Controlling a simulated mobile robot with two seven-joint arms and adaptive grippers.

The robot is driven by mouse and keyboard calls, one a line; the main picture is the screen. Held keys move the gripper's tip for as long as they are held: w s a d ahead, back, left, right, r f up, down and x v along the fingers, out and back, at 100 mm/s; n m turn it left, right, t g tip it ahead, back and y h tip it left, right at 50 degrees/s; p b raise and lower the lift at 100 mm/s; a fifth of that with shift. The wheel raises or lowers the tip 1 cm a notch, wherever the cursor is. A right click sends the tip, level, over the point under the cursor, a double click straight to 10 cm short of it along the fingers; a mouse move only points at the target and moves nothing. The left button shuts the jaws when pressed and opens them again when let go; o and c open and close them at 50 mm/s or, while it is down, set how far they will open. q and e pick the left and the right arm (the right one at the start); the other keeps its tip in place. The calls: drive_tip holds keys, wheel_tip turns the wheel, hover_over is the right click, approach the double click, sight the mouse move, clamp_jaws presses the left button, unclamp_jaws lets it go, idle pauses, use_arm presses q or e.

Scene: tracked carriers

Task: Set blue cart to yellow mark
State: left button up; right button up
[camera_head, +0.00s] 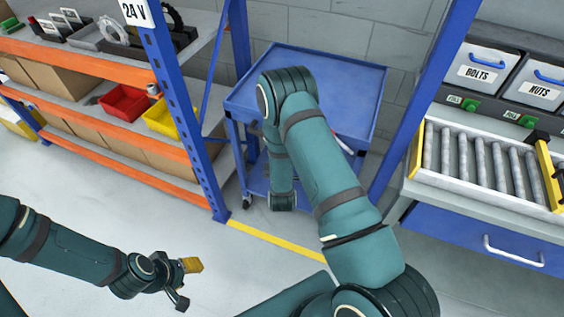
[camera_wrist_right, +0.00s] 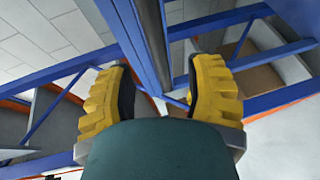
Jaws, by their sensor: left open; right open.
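The blue cart (camera_head: 345,75) stands against the grey block wall, between the orange-and-blue rack and the roller bench. Its flat top is empty where it shows, and its lower shelf is partly hidden behind my right arm. The yellow mark (camera_head: 272,241) is a stripe on the floor in front of the cart, partly covered by my right arm. My right gripper is hidden in the head view. In the right wrist view my right gripper (camera_wrist_right: 160,88) is open, with a dark blue upright bar between its yellow fingers. My left gripper (camera_head: 186,283) is open and empty above the floor.
A blue rack post (camera_head: 180,100) stands left of the cart, with red (camera_head: 125,102) and yellow bins on its shelves. At the right, the roller bench (camera_head: 480,160) carries grey bins labelled BOLTS (camera_head: 484,72) and NUTS. Clear floor lies around the left gripper.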

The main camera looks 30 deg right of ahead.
drive_tip(key=v, duration=0.6)
drive_tip(key=shift+d, duration=0.1)
